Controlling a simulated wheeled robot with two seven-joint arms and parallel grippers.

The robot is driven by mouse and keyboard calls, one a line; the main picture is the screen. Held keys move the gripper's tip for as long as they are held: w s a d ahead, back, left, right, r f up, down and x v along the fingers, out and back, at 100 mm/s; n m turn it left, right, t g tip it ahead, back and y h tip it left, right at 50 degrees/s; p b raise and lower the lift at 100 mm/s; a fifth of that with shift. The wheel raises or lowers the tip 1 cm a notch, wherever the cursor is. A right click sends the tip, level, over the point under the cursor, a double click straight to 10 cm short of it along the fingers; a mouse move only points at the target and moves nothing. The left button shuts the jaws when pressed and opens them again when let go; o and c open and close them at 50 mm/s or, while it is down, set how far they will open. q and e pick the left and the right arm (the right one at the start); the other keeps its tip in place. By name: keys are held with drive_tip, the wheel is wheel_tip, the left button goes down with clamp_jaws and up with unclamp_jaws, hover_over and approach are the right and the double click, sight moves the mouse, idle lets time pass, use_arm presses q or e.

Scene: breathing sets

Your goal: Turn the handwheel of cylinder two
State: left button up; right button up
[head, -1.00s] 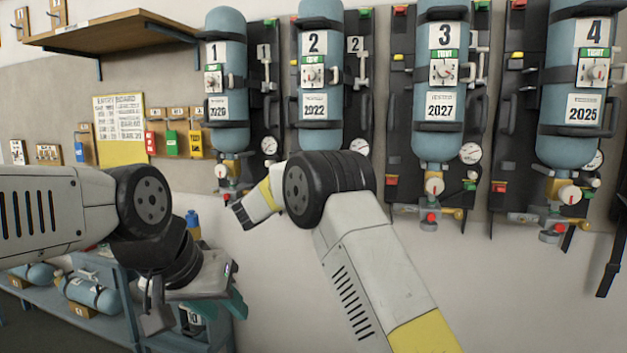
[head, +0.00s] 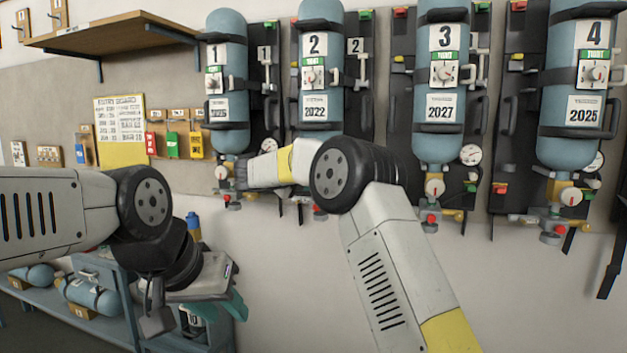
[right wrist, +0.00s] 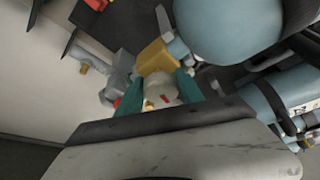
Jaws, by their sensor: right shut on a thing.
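Cylinder two (head: 320,60) is a blue bottle upright on the wall rack, with a number 2 plate, a green-topped dial tag and a 2022 label. My right arm hides its valve in the head view. In the right wrist view my right gripper (right wrist: 159,92) has its teal fingers shut on a pale handwheel (right wrist: 161,94) in front of a brass block (right wrist: 157,58). No number shows there. My right gripper is hidden or unclear in the head view. My left gripper (head: 212,308) hangs at lower left, its teal fingers apart and empty.
Cylinder one (head: 227,60), cylinder three (head: 441,90) and cylinder four (head: 578,80) hang alongside, with gauges and valves below. A bench (head: 110,320) with bottles stands at lower left. A wooden shelf (head: 120,32) juts out at upper left. The wall below the rack is bare.

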drive_tip(key=m+y, duration=0.1)
drive_tip(key=m, duration=0.1)
drive_tip(key=shift+d+m+y, duration=0.15)
drive_tip(key=shift+m+y, duration=0.15)
drive_tip(key=shift+m, duration=0.1)
drive_tip(key=m+y, duration=0.2)
drive_tip(key=m, duration=0.1)
drive_tip(key=shift+s+d+r, duration=0.1)
drive_tip(key=m+y, duration=0.2)
drive_tip(key=shift+m, duration=0.4)
drive_tip(key=shift+m+t+y, duration=0.4)
drive_tip(key=shift+m+y, duration=0.3)
drive_tip(key=shift+m, duration=0.3)
drive_tip(key=o, duration=1.4)
drive_tip(key=shift+s, duration=0.1)
